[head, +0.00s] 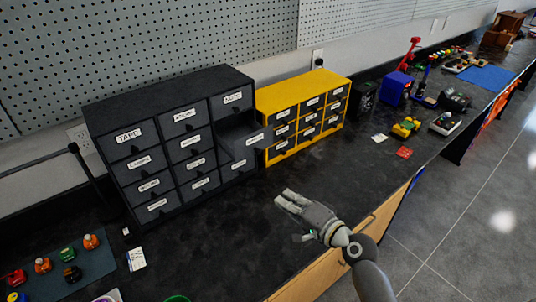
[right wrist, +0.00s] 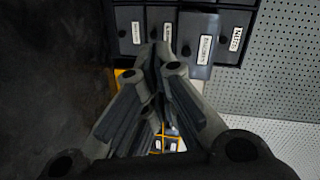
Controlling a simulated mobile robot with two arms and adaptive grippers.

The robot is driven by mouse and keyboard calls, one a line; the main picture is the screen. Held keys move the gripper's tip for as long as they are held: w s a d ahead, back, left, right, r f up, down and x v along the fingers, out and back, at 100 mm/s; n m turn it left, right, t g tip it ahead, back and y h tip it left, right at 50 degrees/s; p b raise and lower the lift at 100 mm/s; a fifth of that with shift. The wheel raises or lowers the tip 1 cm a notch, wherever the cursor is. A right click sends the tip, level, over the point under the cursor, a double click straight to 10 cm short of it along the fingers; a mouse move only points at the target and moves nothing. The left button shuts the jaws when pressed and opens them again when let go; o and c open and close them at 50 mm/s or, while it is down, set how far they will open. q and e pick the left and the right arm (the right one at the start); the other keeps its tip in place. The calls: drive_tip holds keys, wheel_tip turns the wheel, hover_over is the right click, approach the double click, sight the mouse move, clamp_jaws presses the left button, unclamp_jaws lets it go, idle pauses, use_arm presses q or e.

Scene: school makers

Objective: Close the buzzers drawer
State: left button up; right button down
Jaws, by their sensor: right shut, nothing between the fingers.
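A dark grey drawer cabinet (head: 170,85) stands on the black counter against the pegboard wall. One drawer (head: 250,148) in its right column, second from the top, is pulled out. Its white label is too small to read surely, but it is the only drawer I see standing open. The drawer's front also shows in the right wrist view (right wrist: 190,68), beyond the fingers. My right gripper (head: 283,199) is shut and empty over the counter, in front of and to the right of the open drawer, apart from it. My left gripper is not in view.
A yellow drawer cabinet (head: 298,82) stands just right of the grey one. A mat (head: 85,278) with small coloured parts lies at the front left. A blue box (head: 397,88) and small parts sit farther right. The counter before the grey cabinet is mostly clear.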

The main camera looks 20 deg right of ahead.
drive_tip(key=w+d+r+m+t+h, duration=0.1)
drive_tip(key=w+d+r+m+t, duration=0.1)
drive_tip(key=w+d+m, duration=0.1)
drive_tip(key=p, duration=0.3)
approach(259, 147)
drive_tip(key=shift+m, duration=0.3)
drive_tip(key=x, duration=0.4)
drive_tip(key=shift+w+a+r, duration=0.15)
drive_tip(key=shift+w+a, duration=0.05)
drive_tip(key=shift+w, duration=0.1)
drive_tip(key=shift+w+b, duration=0.1)
drive_tip(key=shift+b, duration=0.25)
